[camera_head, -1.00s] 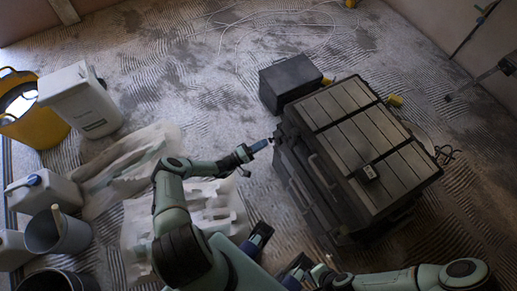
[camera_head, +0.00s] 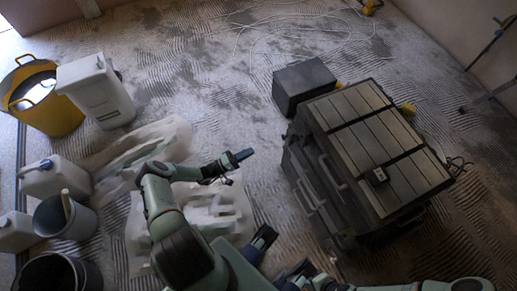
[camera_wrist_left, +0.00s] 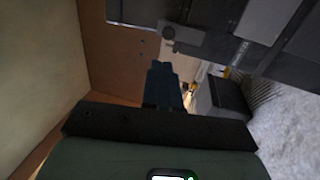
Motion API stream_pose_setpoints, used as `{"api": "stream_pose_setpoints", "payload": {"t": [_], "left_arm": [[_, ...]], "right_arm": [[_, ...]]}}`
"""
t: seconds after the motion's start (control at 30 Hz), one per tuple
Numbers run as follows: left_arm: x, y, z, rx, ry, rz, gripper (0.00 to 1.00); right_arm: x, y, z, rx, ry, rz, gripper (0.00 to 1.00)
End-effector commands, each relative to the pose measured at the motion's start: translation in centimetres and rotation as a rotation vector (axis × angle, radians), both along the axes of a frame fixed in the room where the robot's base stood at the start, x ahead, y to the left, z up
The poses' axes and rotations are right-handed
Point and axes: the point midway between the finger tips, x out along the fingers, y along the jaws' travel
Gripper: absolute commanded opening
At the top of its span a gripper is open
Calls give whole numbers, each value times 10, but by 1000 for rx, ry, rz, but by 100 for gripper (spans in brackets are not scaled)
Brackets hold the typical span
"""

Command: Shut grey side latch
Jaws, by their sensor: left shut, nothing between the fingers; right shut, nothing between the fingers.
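The big dark toolbox (camera_head: 355,120), with a slatted top, stands on the floor right of centre in the head view. My left gripper (camera_head: 244,155) is shut and empty, to the left of the box with a gap between them. In the left wrist view its closed fingers (camera_wrist_left: 165,76) point toward the box's dark side. A grey latch plate with a round knob (camera_wrist_left: 182,38) shows there at the box's edge, just beyond the fingertips. I cannot tell whether the latch is shut. My right gripper (camera_head: 296,272) is shut and low at the bottom centre, partly seen.
A smaller dark box (camera_head: 303,84) stands against the toolbox's far left corner. A yellow bucket (camera_head: 52,116), a white container (camera_head: 100,92), a jug (camera_head: 52,178) and a grey bucket (camera_head: 68,222) stand at the left. White sheeting (camera_head: 140,150) lies beside my left arm. The far floor is mostly clear, with loose cable.

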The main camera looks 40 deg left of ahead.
Motion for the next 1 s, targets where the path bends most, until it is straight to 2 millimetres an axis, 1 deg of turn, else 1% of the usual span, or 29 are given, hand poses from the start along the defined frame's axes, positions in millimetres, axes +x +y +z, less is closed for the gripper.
{"api": "stream_pose_setpoints", "payload": {"t": [0.03, 0.1, 0.2, 0.83, 0.87, 0.93, 0.97, 1.0], "left_arm": [[-7, 3, 0, 0, 1, 1, 0], [-13, 6, 0, 0, 1, 0, 0], [-19, 8, 0, 0, 0, 0, 0], [-20, 8, 0, 0, 0, -1, 0], [-20, 7, 0, 0, 2, -4, 0], [-17, -2, 0, -7, 19, -32, 0], [-16, -9, -1, -13, 35, -56, 0], [-12, -24, -1, -23, 62, -100, 0]], "right_arm": [[-1, 0, 0, -1, 2, 0, 0], [-1, 0, 0, 0, 2, 0, 0], [-1, 0, 0, 0, 2, 0, 0], [-1, 0, 0, 0, 2, 0, 0], [-1, 0, 0, 0, 2, 0, 0], [-1, 0, 1, 0, 2, 0, 0], [-1, 0, 2, 0, 2, 0, 0], [0, 0, 4, 0, 2, 0, 0]]}}
